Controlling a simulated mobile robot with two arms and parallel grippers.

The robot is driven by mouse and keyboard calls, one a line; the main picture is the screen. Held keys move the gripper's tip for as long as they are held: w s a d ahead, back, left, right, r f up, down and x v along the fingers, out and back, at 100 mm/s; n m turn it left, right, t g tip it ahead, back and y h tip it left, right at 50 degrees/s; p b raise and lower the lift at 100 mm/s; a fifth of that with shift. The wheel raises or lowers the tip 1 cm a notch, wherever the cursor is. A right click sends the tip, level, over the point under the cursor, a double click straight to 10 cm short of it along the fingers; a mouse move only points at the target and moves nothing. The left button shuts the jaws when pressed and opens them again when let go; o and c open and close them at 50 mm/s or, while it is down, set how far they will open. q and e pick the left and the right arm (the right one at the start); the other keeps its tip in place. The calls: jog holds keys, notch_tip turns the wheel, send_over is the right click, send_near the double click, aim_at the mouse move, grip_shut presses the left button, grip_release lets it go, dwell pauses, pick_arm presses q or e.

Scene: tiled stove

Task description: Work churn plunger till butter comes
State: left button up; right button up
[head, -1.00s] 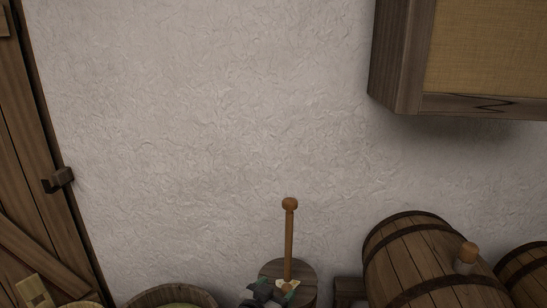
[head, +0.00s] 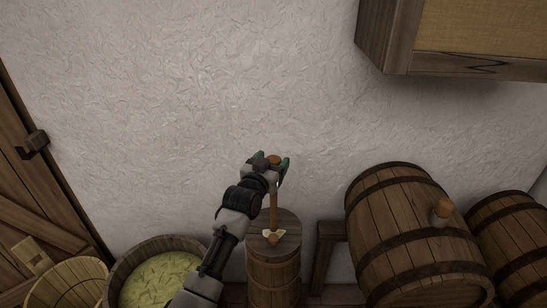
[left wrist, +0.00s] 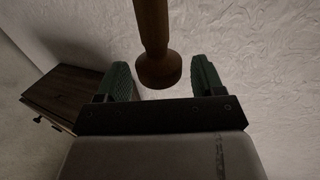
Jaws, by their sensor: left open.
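The butter churn (head: 272,270) is a narrow wooden tub with dark hoops and a round lid (head: 290,237), standing against the wall. Its plunger (head: 273,208) rises upright through the lid and ends in a round knob, which shows in the left wrist view (left wrist: 158,72). Small pale pieces lie around the plunger's foot on the lid. My left gripper (head: 271,161) is at the knob, its green fingers open on either side. In the left wrist view, gaps show between the knob and both fingers (left wrist: 163,82). My right gripper is out of view.
A wide tub (head: 118,280) with yellowish-green contents stands left of the churn, beside another wooden tub (head: 75,285). Barrels (head: 415,240) lie on a stand (head: 325,255) to the right. A wall cabinet (head: 440,62) hangs at upper right.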

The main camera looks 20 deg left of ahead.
pick_arm(q)
jog(key=shift+w+d, duration=0.1)
jog(key=shift+w, duration=0.5)
jog(key=c, duration=1.2)
notch_tip(320, 180, up, 14)
jog(key=p, duration=1)
jog(key=shift+f, duration=0.2)
jog(key=o, duration=1)
jog(key=shift+o, duration=1)
jog(key=shift+f, duration=0.2)
